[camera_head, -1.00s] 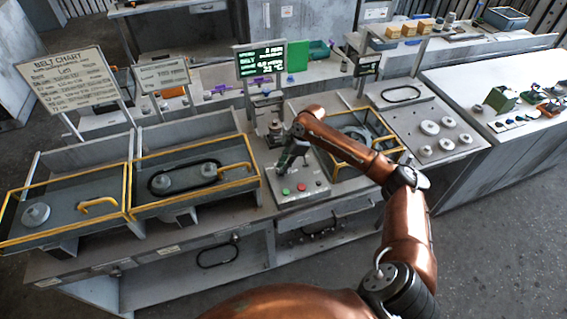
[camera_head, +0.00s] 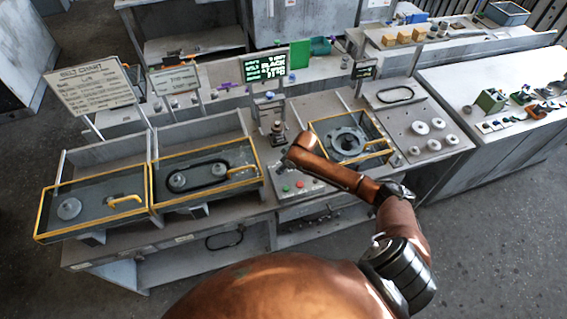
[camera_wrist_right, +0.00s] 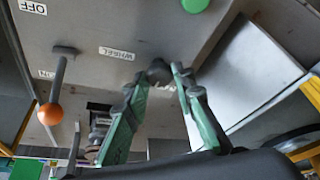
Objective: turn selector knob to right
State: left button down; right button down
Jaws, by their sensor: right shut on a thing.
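The selector knob (camera_wrist_right: 158,68) is a small dark knob on a grey control panel, beside a "WHEEL" label in the right wrist view. My right gripper (camera_wrist_right: 158,78) has its two green fingers on either side of the knob and is shut on it. In the head view the grey control panel (camera_head: 312,191) with red and green buttons lies under my copper right arm. The arm hides the knob and most of the gripper there. My left gripper is not in view.
An orange ball-ended lever (camera_wrist_right: 50,113) and a green button (camera_wrist_right: 194,5) are on the panel near my right gripper. Yellow-framed trays (camera_head: 100,222) stand left of the panel, and a round-part fixture (camera_head: 348,143) stands to its right. A lit screen (camera_head: 265,67) stands behind.

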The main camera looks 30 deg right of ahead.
jog(key=shift+m+p, duration=0.4)
jog(key=shift+p, duration=0.05)
jog(key=c, duration=1.6)
grip_release()
jog(key=v, duration=1.2)
jog(key=shift+s+a, duration=0.1)
jog(key=shift+a, duration=0.1)
